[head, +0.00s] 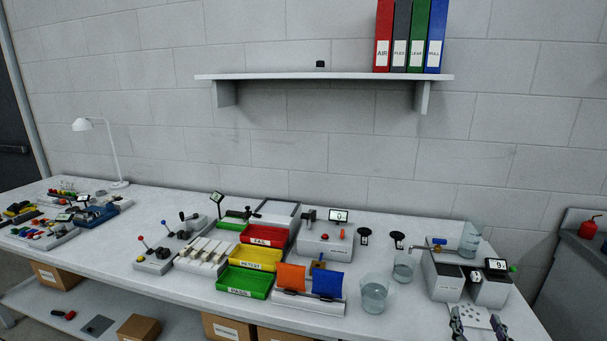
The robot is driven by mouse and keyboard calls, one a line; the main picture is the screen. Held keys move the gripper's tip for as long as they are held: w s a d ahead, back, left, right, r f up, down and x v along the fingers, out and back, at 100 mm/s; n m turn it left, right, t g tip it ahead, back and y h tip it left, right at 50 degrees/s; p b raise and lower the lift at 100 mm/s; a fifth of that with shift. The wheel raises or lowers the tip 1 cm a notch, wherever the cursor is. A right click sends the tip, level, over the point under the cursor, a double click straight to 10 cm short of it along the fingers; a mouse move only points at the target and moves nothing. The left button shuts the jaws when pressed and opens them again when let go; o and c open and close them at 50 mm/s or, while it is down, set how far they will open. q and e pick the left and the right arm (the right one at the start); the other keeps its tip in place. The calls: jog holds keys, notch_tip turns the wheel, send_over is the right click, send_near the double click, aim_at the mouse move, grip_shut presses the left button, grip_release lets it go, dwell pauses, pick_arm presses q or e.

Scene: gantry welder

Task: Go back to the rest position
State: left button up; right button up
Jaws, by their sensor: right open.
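My right gripper (478,325) shows at the bottom right edge of the head view, at the front of the white bench (420,325). Its two dark fingers stand apart, so it is open. A pale plate with holes (475,316) shows between the fingers. I cannot tell whether they touch it; no grip on it shows. The rest of the right arm is cut off by the frame. My left gripper is not in view.
Close by stand a grey machine with a display (447,283), a beaker of water (375,293) and a smaller beaker (404,268). Red, yellow and green trays (243,283) fill the bench middle. A shelf (320,77) with binders (411,37) hangs above.

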jog(key=s+f+g+h, duration=0.1)
jog(key=s+f+g, duration=0.55)
jog(key=f, duration=0.45)
jog(key=s+a+f+n+g+y, duration=0.4)
jog(key=s+a+f+g+y, duration=0.2)
jog(key=s+a+f, duration=0.4)
notch_tip(320, 180, down, 21)
jog(key=d+g+p, duration=0.1)
jog(key=g+p, duration=0.1)
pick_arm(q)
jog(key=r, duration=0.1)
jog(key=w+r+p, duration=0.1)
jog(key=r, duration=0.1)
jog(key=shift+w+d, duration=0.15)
pick_arm(e)
jog(key=s+d+f, duration=0.1)
jog(key=s+f, duration=1.6)
jog(key=s, duration=0.2)
jog(key=shift+s+d+f+g, duration=0.25)
jog(key=shift+s+d+g, duration=0.05)
jog(key=shift+s+g, duration=0.05)
